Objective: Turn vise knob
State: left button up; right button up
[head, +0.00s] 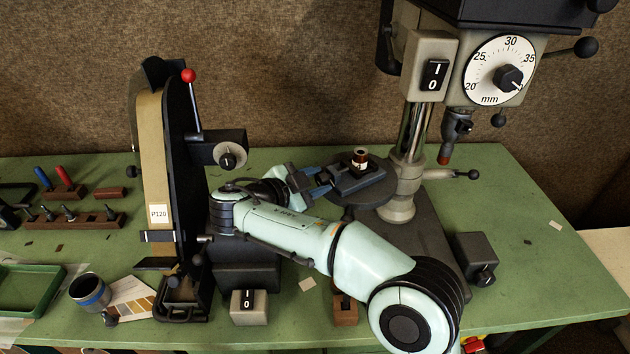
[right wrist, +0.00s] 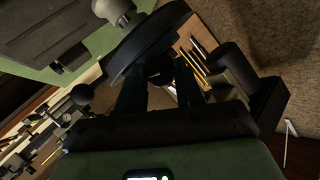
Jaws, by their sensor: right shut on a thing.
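The small dark vise (head: 358,178) sits on the round table of the drill press, with a brown and pale cylindrical piece (head: 360,159) upright in it. My right gripper (head: 322,180) reaches in from the left at the vise's near-left end. It is shut on the vise knob, which the fingers mostly hide in the head view. In the right wrist view the two dark fingers (right wrist: 160,90) stand either side of a small dark part, under the round table's edge (right wrist: 148,48). That view is dim, so the knob's angle cannot be told. My left gripper is not in view.
The drill press column (head: 411,135) stands just right of the vise, with its dial head (head: 502,70) above. A belt sander (head: 160,180) with a red-tipped lever stands left of my arm. A switch box (head: 476,258) is at right. The green bench's right side is mostly clear.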

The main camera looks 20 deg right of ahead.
jog(key=shift+w+r+n+g+p, duration=0.15)
jog(key=shift+r+n+g+p, duration=0.1)
jog(key=shift+n+g+p, duration=0.5)
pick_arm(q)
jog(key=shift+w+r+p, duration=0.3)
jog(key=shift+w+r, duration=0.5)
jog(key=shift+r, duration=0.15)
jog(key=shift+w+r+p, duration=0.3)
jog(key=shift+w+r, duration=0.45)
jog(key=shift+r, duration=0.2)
pick_arm(e)
jog(key=shift+w+f+n+g, duration=0.1)
jog(key=shift+n+g, duration=0.65)
jog(key=shift+n, duration=0.5)
jog(key=o, duration=1)
jog(key=shift+o, duration=0.2)
jog(key=shift+a, duration=0.1)
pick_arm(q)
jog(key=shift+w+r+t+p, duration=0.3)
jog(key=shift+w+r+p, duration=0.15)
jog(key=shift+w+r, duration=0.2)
pick_arm(e)
jog(key=v, duration=1.3)
jog(key=shift+a, duration=0.2)
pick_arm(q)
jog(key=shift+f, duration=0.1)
pick_arm(e)
jog(key=shift+f, duration=0.1)
